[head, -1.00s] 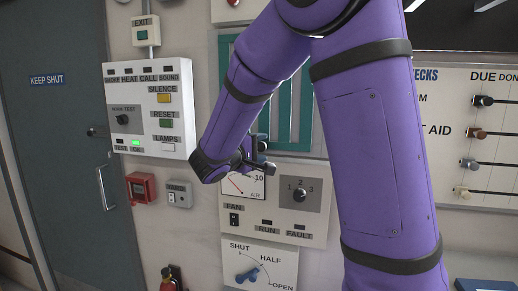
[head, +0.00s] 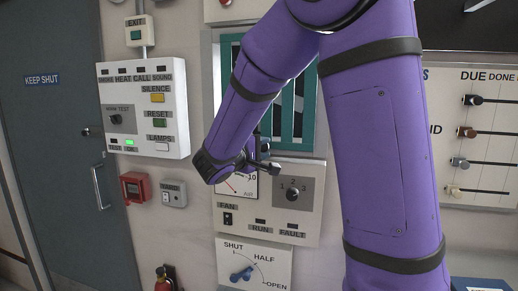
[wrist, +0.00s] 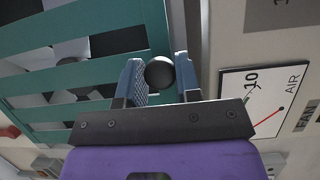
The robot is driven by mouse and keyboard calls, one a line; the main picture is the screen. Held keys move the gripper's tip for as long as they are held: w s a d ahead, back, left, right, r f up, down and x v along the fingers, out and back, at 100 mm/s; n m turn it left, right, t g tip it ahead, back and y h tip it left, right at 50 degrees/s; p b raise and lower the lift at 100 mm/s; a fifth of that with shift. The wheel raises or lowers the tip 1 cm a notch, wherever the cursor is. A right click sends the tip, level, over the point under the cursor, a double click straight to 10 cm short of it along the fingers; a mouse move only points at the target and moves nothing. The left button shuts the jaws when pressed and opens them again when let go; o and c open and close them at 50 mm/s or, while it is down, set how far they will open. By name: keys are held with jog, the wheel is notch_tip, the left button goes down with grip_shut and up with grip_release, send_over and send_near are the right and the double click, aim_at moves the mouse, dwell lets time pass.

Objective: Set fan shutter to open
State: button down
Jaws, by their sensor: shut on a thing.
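The teal slatted shutter (head: 219,80) is on the wall behind my arm; dark gaps show between its slats. It also shows in the wrist view (wrist: 70,38). A round black knob (wrist: 160,72) is in front of the slats. My gripper (wrist: 160,78) is shut on this knob, with one blue-grey finger on each side. In the head view my gripper (head: 265,148) is at the shutter's lower part, and my arm hides the knob. A dial plate (head: 275,255) marked SHUT, HALF and OPEN is lower down, with a blue handle (head: 242,273).
The fan panel (head: 300,225) with an air gauge (head: 232,188) and a selector knob (head: 292,194) is just below my gripper. An alarm box (head: 143,105) is to the left. A board with sliding knobs (head: 480,135) is to the right.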

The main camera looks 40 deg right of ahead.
jog(key=c, duration=0.8)
grip_release()
jog(key=shift+s+d, duration=0.15)
jog(key=shift+s, duration=0.05)
jog(key=v, duration=1.1)
jog(key=shift+w, duration=0.1)
jog(key=shift+d, duration=0.1)
jog(key=s+d+f+m+g+y, duration=0.1)
jog(key=s+d+g+y, duration=0.1)
jog(key=s+y, duration=0.35)
jog(key=s+d+f+m+g+y, duration=0.1)
jog(key=s+d+f+g+y, duration=0.15)
jog(key=s, duration=0.55)
jog(key=s+a+t+y, duration=0.1)
jog(key=s+a+y, duration=0.1)
jog(key=s+y, duration=0.1)
jog(key=s+a+r+t+y, duration=0.1)
jog(key=s+a+t+y, duration=0.1)
jog(key=s+a+y, duration=0.1)
jog(key=s+a+r+m+t+y, duration=0.1)
jog(key=s+a+t+y, duration=0.1)
jog(key=s+a+y, duration=0.1)
jog(key=shift+r, duration=0.15)
